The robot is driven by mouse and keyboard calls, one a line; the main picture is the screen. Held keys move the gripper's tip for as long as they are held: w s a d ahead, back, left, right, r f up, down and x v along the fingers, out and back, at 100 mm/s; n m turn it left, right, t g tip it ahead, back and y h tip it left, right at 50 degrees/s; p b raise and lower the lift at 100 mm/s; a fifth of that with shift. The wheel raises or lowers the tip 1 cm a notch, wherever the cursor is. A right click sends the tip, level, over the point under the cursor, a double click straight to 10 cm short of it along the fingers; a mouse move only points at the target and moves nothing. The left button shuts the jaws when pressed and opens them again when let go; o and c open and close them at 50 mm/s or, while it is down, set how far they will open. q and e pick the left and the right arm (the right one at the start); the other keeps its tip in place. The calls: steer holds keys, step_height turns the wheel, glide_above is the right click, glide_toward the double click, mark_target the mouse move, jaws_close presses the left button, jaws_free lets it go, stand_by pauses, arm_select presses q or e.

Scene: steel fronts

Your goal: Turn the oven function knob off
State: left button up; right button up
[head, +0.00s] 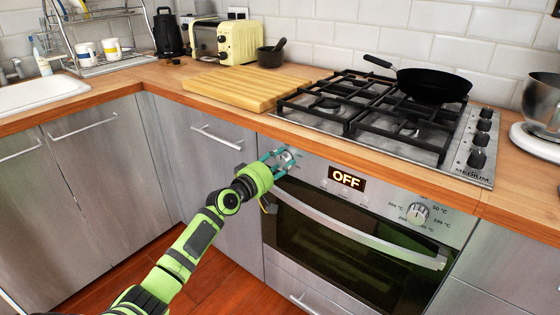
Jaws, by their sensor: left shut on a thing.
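The oven (345,250) is built in under the hob, with a steel control panel and a dark glass door. The oven function knob (288,157) is at the left end of the panel, mostly hidden by my left gripper (280,163). The gripper's teal fingers are shut on the knob. A display (346,179) in the middle of the panel reads "OFF". The temperature knob (417,213) sits at the right of the panel, with a printed scale around it. My right gripper is not in view.
The oven handle (350,232) sticks out below the panel. A gas hob (390,120) with a black pan (433,85) and several knobs is above. A wooden board (247,86), yellow toaster (238,42) and mortar (269,57) stand on the counter. The floor in front is clear.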

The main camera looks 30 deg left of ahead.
arm_select(q)
steer(key=shift+d+f+n, duration=0.3)
steer(key=shift+f, duration=0.1)
steer(key=o, duration=1.2)
steer(key=shift+c, duration=0.2)
steer(key=shift+r, duration=0.15)
steer(key=shift+a, duration=0.1)
steer(key=shift+r, duration=0.1)
steer(key=shift+s, duration=0.2)
steer(key=s+a, duration=0.1)
steer(key=s, duration=1)
steer(key=shift+s, duration=0.3)
